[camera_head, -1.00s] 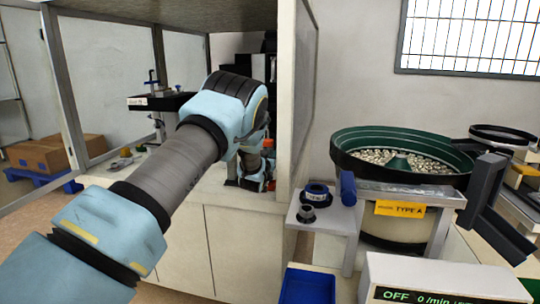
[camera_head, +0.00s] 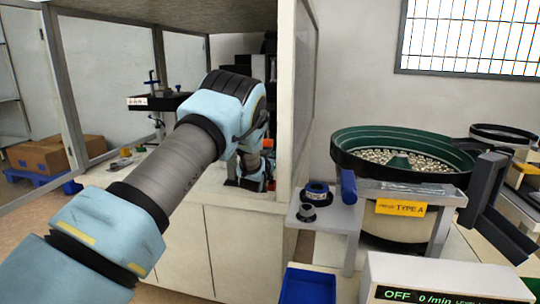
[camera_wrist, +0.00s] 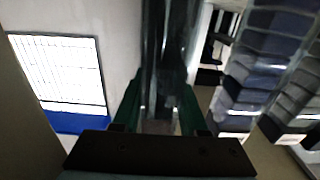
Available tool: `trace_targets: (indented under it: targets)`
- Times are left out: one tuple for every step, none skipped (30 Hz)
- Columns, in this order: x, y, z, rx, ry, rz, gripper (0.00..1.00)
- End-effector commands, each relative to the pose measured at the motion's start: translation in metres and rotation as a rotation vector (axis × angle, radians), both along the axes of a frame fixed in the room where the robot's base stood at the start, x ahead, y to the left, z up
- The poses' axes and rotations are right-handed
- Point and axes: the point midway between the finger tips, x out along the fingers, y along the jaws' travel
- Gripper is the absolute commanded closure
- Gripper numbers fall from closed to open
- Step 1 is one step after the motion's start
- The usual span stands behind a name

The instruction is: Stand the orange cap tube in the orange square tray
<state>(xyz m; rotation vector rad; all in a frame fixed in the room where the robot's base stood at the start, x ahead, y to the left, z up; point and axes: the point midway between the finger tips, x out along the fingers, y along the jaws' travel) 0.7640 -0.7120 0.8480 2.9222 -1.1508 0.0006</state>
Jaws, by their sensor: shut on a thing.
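My gripper (camera_wrist: 160,112) shows in the wrist view with green-edged fingers on both sides of a clear, greyish tube-like thing (camera_wrist: 160,126). It is shut on this thing. The cap is not distinct there, so I cannot confirm its colour. In the head view my forearm reaches into the booth and hides most of the gripper and what it holds. The orange square tray cannot be made out in either view.
The booth's side panel (camera_head: 299,95) stands right of my arm. A green bowl feeder (camera_head: 350,150), a small grey side table (camera_head: 345,217) with dark rings and a blue bin (camera_head: 307,287) lie further right.

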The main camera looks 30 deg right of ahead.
Motion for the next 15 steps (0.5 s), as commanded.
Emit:
trace_targets:
  targets:
    - [0.0001,-0.0001,0.0006,-0.001,-0.001,0.000,1.00]
    - [0.0000,-0.0001,0.0005,-0.001,-0.001,0.000,1.00]
    - [0.0001,-0.0001,0.0005,-0.001,-0.001,0.000,1.00]
    - [0.0000,-0.0001,0.0005,-0.001,-0.001,0.000,1.00]
    - [0.0000,-0.0001,0.0005,-0.001,-0.001,0.000,1.00]
    - [0.0000,-0.0001,0.0004,-0.001,-0.001,0.000,1.00]
    - [0.0000,-0.0001,0.0002,-0.001,-0.001,0.000,1.00]
    - [-0.0001,-0.0001,0.0000,-0.001,-0.001,0.000,1.00]
    - [0.0000,-0.0001,-0.0004,-0.001,-0.001,0.000,1.00]
    - [-0.0001,-0.0001,-0.0008,-0.001,-0.001,0.000,1.00]
    - [-0.0001,-0.0001,-0.0013,-0.001,-0.001,0.000,1.00]
    - [0.0000,0.0000,-0.0019,-0.001,-0.001,0.000,1.00]
    - [0.0000,0.0000,-0.0025,-0.001,-0.001,0.000,1.00]
    - [0.0000,0.0000,-0.0031,-0.001,-0.001,0.000,1.00]
    - [0.0000,0.0000,-0.0038,-0.001,-0.001,0.000,1.00]
